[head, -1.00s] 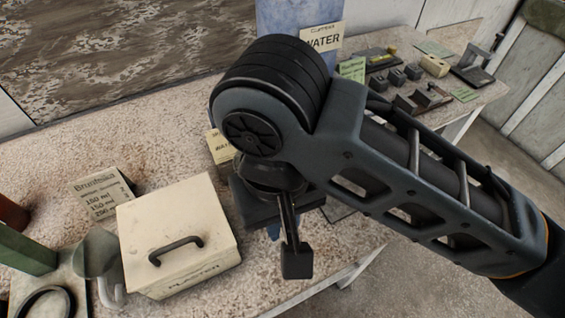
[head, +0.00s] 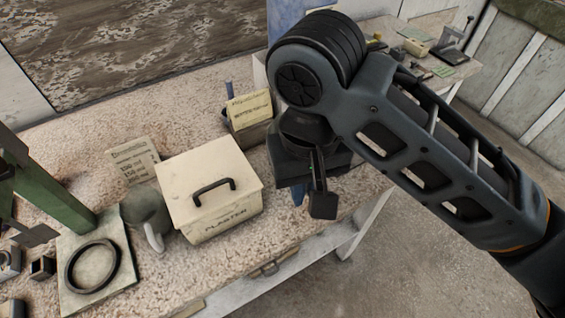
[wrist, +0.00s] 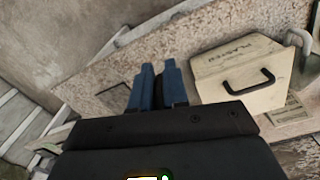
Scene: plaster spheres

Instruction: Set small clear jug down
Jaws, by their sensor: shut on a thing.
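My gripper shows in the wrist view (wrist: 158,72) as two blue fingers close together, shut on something. In the head view only a blue finger bit (head: 298,196) shows below my dark wrist, near the table's front edge. I cannot make out the small clear jug in either view; the fingers and wrist hide what is held. The speckled table (head: 240,255) lies below and left of the gripper in the head view.
A cream plaster box (head: 208,190) with a black handle stands left of the gripper; the wrist view shows it (wrist: 245,72) right of the fingers. A labelled box (head: 250,112) stands behind. A green stand (head: 50,185) and black ring (head: 92,266) are at left.

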